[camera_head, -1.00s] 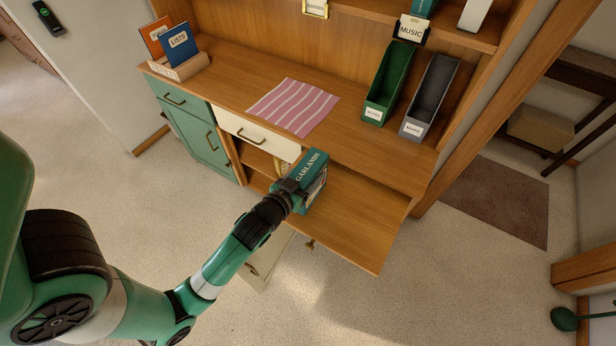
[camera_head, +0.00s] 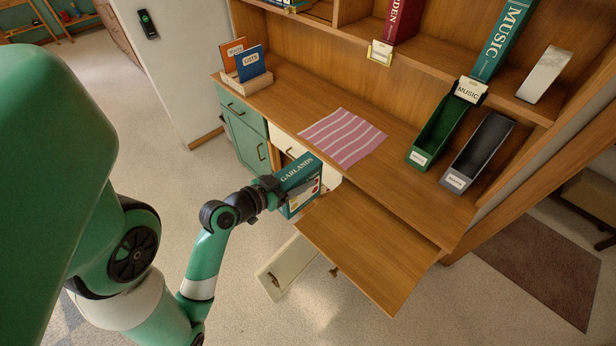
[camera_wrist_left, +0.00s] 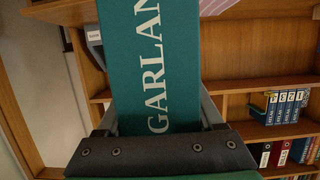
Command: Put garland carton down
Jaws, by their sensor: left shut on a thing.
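The garland carton (camera_head: 297,178) is a teal box with "GARLANDS" on its top edge and a lighter printed side. My left gripper (camera_head: 279,190) is shut on it and holds it in front of the cabinet, beside the left end of the pulled-out wooden shelf (camera_head: 372,250). I cannot tell whether the carton touches anything. In the left wrist view the carton (camera_wrist_left: 150,65) stands between the two fingers, its lettering facing the camera. My right gripper is not in view.
A pink striped cloth (camera_head: 343,136) lies on the wooden counter. A green bin (camera_head: 437,133) and a grey bin (camera_head: 479,150) stand to its right, a book holder (camera_head: 246,84) to its left. A cream door (camera_head: 287,266) hangs open below. The pulled-out shelf is bare.

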